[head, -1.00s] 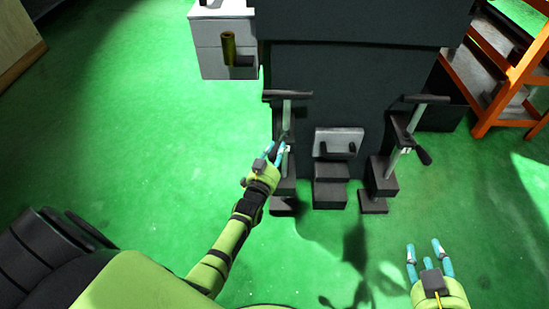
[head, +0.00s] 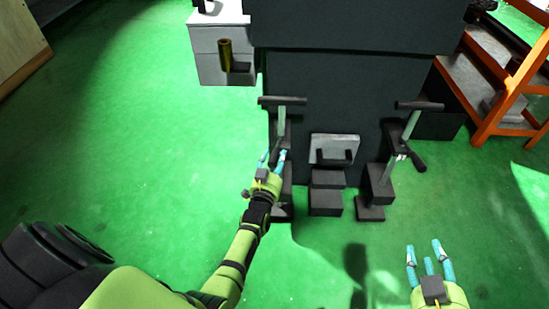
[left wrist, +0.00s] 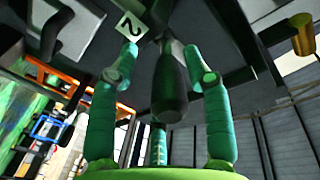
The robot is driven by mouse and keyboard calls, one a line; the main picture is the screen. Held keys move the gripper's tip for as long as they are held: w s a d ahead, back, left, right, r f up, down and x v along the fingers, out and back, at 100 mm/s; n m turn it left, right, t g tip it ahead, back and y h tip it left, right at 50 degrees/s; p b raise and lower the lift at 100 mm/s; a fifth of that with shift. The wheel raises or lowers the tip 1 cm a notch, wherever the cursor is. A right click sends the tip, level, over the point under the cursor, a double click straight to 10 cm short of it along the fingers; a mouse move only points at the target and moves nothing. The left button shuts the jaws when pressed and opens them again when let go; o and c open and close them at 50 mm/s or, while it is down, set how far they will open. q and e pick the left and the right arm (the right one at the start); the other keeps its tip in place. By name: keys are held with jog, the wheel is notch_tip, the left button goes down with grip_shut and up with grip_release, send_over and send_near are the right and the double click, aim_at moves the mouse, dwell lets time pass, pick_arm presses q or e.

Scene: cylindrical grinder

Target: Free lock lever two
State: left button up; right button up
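Lock lever two has a dark, rounded handle (left wrist: 169,85) in the left wrist view, beside a white tag marked 2 (left wrist: 130,27). My left gripper (left wrist: 160,68) has its teal fingers apart, on either side of this handle. Gaps show between the fingers and the handle, so it is open around the handle, not clamped. In the head view my left gripper (head: 273,156) is at the left lever's grey rod (head: 281,120) on the dark machine; the fingers partly hide the handle. My right gripper (head: 428,254) is open and empty at the lower right, away from the machine.
A second lever with a dark handle (head: 416,160) hangs on the machine's right side. Dark stepped blocks (head: 326,200) stand low at the machine's front. A grey box with a brass cylinder (head: 225,55) is upper left; an orange rack (head: 490,75) is right. Green floor is free at left.

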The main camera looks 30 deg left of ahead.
pick_arm(q)
jog(key=shift+r, duration=0.25)
jog(key=v, duration=0.7)
jog(key=shift+s+f, duration=0.1)
jog(key=shift+s, duration=0.1)
